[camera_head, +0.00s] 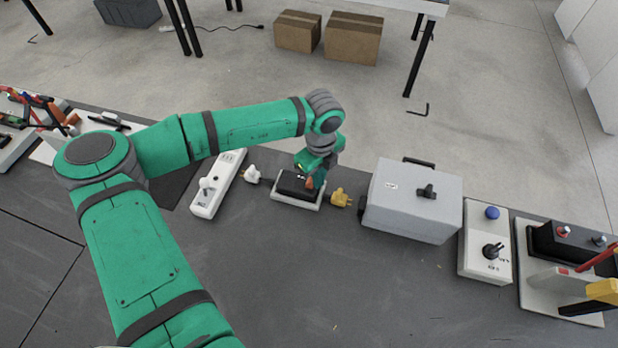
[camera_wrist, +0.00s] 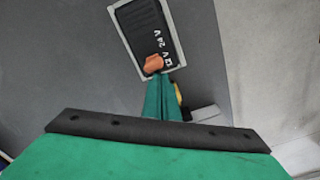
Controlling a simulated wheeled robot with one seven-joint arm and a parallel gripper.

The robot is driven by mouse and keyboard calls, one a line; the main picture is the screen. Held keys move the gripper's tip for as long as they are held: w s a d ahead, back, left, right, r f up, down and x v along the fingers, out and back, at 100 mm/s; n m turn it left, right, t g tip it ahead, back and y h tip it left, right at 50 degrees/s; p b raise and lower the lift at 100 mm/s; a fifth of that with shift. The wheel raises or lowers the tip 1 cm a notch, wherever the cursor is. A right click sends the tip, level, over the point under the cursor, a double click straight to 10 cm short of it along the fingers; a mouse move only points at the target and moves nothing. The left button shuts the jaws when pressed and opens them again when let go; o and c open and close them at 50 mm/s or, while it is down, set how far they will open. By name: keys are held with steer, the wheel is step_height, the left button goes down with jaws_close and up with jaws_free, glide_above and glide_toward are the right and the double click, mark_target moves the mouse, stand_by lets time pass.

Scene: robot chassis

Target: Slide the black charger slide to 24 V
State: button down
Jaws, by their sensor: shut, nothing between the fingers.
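The black charger (camera_head: 292,184) sits on a light base on the dark table, below the end of my arm in the head view. In the wrist view its black ribbed top (camera_wrist: 146,32) shows with a light rim and white lettering that reads "24 V" with another mark beside it. In the head view my gripper (camera_head: 311,182) is at the charger's right part.
A yellow plug (camera_head: 341,198) lies right of the charger and a white plug (camera_head: 251,174) left of it. A grey box (camera_head: 410,205) with a black knob stands to the right. The table in front is clear.

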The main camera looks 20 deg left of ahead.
steer(key=shift+f, duration=0.95)
steer(key=shift+s+f, duration=0.1)
steer(key=shift+f, duration=0.15)
stand_by(0.4)
steer(key=shift+a+f, duration=0.1)
steer(key=shift+a, duration=0.1)
steer(key=shift+d, duration=0.7)
step_height(320, 180, up, 7)
steer(key=shift+r, duration=0.2)
stand_by(0.8)
stand_by(0.5)
